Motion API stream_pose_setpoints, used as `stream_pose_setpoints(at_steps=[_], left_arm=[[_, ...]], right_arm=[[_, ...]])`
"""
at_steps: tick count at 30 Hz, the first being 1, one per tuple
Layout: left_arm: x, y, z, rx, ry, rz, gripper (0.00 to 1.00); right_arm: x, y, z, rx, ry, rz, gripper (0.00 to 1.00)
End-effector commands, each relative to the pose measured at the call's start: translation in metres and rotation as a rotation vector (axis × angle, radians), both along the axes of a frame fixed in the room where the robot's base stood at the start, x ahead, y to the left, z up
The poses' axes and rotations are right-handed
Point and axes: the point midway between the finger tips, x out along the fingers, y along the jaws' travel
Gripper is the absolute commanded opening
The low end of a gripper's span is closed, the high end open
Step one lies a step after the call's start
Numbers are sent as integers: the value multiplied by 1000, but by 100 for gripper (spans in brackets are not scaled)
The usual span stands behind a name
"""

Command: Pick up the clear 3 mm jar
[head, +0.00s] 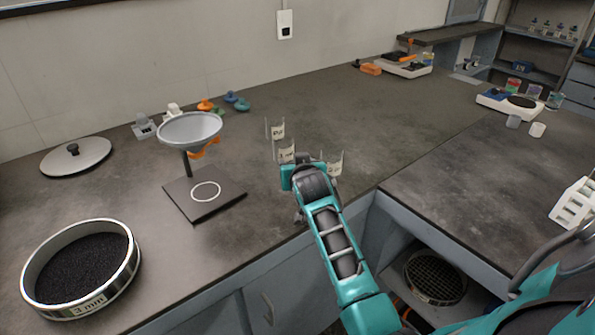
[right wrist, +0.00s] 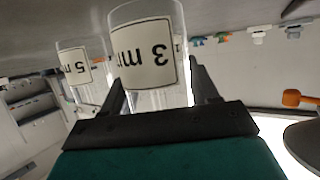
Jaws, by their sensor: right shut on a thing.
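The clear jar with the upside-down "3 mm" label (right wrist: 146,55) sits between the two dark fingers of my right gripper (right wrist: 157,85) in the right wrist view. The gripper is shut on it. In the head view my right gripper (head: 308,172) hides most of this jar, and I cannot tell whether it touches the bench. A second clear jar, labelled "5 m…" (right wrist: 75,67), stands beside it in the wrist view. It appears to be the jar just right of my gripper (head: 335,167) in the head view. My left gripper is not in view.
Two more clear labelled jars (head: 277,131) (head: 286,152) stand left of and behind my gripper. A funnel (head: 189,130) stands over a dark plate (head: 225,200). A sieve labelled "3 mm" (head: 88,307) holds dark grains at front left.

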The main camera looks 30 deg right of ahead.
Motion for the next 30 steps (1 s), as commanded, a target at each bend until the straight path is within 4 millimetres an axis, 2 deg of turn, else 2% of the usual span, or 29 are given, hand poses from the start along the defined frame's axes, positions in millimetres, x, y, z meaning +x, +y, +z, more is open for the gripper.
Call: stream_pose_setpoints(at_steps=[5,8,18,21,24,30], left_arm=[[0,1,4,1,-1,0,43],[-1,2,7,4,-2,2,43],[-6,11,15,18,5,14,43],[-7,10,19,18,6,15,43],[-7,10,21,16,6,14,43],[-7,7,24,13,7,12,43]], right_arm=[[1,0,18,-1,-4,0,29],[1,0,38,-2,-7,1,29],[1,0,135,-2,-9,0,29],[1,0,159,-1,-7,0,29],[1,0,177,-1,-6,1,29],[0,0,196,-1,-3,0,29]])
